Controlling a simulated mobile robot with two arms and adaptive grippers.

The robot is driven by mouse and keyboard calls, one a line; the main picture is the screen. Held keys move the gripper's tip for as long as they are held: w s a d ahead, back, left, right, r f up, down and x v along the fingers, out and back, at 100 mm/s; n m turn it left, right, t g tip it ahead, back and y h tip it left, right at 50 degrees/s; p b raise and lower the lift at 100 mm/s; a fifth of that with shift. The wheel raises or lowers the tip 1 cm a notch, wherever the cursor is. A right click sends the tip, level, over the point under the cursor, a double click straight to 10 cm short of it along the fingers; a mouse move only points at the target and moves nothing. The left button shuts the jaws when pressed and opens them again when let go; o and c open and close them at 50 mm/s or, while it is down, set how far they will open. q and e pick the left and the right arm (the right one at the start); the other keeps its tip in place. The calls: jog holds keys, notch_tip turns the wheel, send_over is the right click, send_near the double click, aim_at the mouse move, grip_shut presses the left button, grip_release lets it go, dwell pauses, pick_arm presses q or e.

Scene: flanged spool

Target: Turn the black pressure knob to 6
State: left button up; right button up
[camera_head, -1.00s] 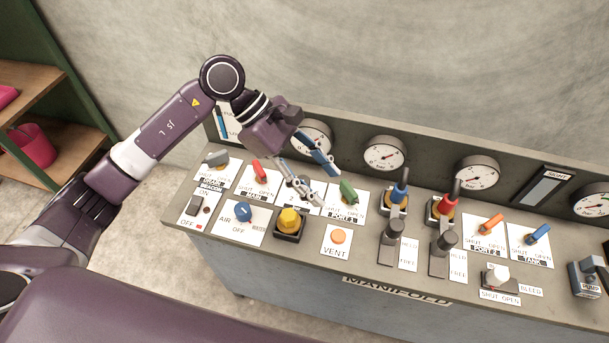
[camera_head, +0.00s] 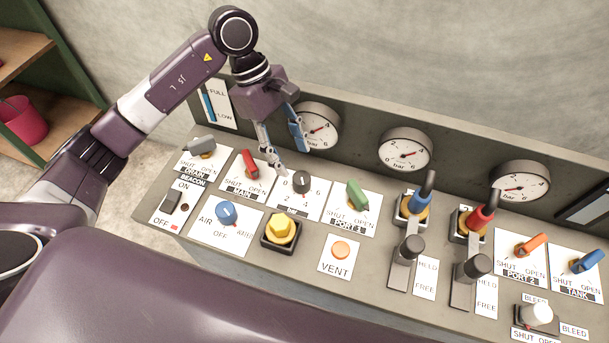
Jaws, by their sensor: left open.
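The black pressure knob (camera_head: 301,182) stands on a white plate marked 0, 2, 4, 6 and bar, on the sloping top of the panel. I cannot make out clearly which number its pointer faces. My left gripper (camera_head: 292,160) is open and empty, with its fingers pointing down just behind the knob. Its grey finger ends close to the knob's upper left, and its blue-sided finger is farther back, near a gauge. Whether a fingertip touches the knob is not clear. My right gripper is out of view.
A red lever (camera_head: 249,164) is left of the knob and a green lever (camera_head: 357,195) is right of it. A yellow knob (camera_head: 281,231) and an orange vent button (camera_head: 341,249) are in front. Gauges (camera_head: 318,126) line the upright back panel.

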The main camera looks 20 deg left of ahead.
aim_at(301, 177)
pick_arm(q)
jog(key=p+x, duration=0.1)
jog(key=x, duration=0.2)
jog(key=p+x, duration=0.1)
jog(key=x, duration=0.2)
jog(key=shift+s+d+f, duration=0.25)
jog(key=shift+d+f, duration=0.1)
jog(key=shift+f, duration=0.3)
jog(key=shift+c, duration=0.4)
jog(key=c, duration=1.1)
